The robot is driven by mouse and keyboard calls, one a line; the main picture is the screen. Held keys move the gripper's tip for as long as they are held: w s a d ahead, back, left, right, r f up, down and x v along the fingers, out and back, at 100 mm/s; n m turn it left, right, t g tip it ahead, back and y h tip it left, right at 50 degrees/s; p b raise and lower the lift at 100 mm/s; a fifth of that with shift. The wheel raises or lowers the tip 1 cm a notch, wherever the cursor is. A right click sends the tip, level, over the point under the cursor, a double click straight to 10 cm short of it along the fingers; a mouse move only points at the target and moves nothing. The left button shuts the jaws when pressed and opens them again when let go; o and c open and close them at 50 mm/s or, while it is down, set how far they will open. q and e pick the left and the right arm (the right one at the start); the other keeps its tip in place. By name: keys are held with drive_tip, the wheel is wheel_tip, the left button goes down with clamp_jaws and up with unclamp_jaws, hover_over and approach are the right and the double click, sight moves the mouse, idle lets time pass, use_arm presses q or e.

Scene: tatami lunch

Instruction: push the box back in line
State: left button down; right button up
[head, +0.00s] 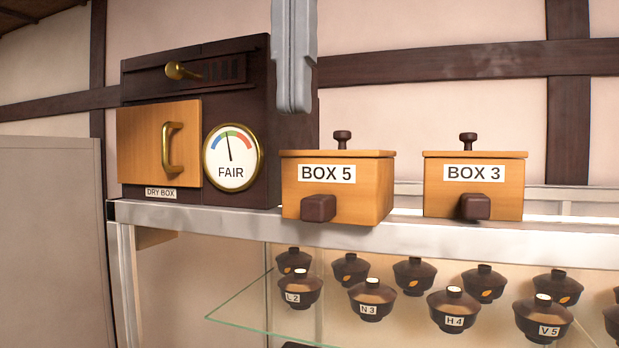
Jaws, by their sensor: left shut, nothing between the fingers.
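BOX 5 (337,187), a light wooden box with a dark knob on its lid and a dark block handle on its front, stands on the shelf top. Its front sticks out past the shelf's front edge, further forward than BOX 3. BOX 3 (473,186), a like box to the right, sits further back on the shelf. My left gripper (293,106) is shut and empty, pointing down from the top of the picture. It hangs above and left of BOX 5, apart from it, in front of the dry box's right edge. My right gripper is not in view.
The dark dry box (160,192), with a wooden door, brass handle and FAIR dial (233,158), stands left of BOX 5. Below the metal shelf edge (450,238), several lidded bowls stand on a glass shelf (245,312). A gap separates the two boxes.

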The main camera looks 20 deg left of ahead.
sight(310, 190)
use_arm(q)
drive_tip(key=shift+w+f, duration=0.1)
drive_tip(key=shift+d+f, duration=0.1)
drive_tip(key=shift+f, duration=0.05)
drive_tip(key=shift+w+f, duration=0.65)
drive_tip(key=shift+f, duration=0.95)
drive_tip(key=shift+w+f, duration=0.65)
drive_tip(key=shift+f, duration=0.95)
drive_tip(key=shift+w+f, duration=0.65)
drive_tip(key=shift+f, duration=0.95)
